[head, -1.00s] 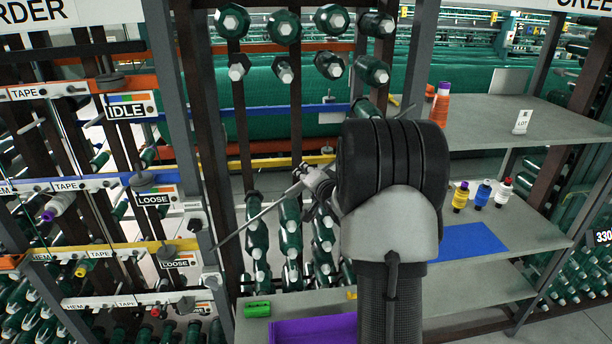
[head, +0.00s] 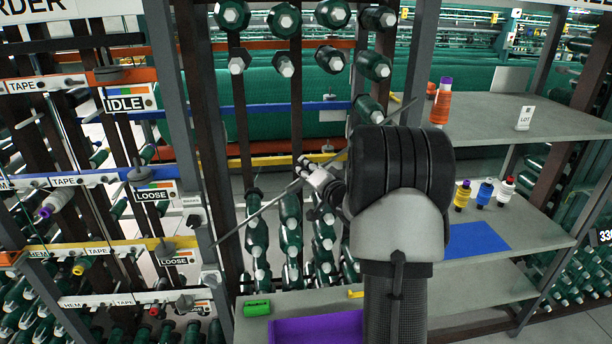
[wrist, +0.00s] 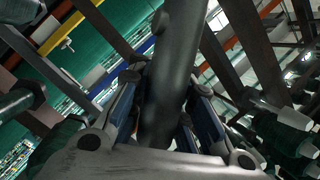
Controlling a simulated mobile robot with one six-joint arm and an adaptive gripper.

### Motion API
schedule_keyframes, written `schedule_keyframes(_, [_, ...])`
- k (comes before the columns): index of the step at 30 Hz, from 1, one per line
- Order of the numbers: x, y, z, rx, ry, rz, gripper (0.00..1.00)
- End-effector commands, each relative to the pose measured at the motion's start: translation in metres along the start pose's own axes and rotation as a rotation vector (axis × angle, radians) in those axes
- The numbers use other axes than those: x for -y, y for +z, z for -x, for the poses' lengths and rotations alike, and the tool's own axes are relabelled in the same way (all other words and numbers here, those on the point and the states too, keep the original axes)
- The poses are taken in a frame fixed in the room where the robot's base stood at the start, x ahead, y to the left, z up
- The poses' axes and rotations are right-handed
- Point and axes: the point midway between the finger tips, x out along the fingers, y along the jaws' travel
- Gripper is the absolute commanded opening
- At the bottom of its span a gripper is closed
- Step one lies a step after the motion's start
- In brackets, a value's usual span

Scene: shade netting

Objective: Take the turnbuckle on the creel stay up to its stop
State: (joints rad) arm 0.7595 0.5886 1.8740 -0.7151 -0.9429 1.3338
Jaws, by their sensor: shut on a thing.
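The creel stay (head: 265,207) is a thin dark rod that slants up from lower left to upper right in front of the creel. The turnbuckle (wrist: 178,55) fills the middle of the wrist view as a thick dark grey cylinder, tilted slightly. My gripper (wrist: 164,108) is shut on it, with a blue-padded finger on either side. In the head view my gripper (head: 314,176) sits at the stay's middle, and it and my arm mostly hide the turnbuckle. The turnbuckle's stop cannot be made out.
Green bobbins (head: 290,225) stand close behind and below the stay. A grey upright (head: 180,110) with IDLE and LOOSE tags is at the left. A purple tray (head: 315,328) lies below.

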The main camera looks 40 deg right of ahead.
Motion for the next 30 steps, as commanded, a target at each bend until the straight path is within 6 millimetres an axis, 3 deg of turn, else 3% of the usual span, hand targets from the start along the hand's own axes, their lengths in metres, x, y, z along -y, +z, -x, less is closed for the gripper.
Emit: schedule_keyframes(30, [0.029, 0.007, 0.015, -0.003, -0.916, 0.308, 0.00])
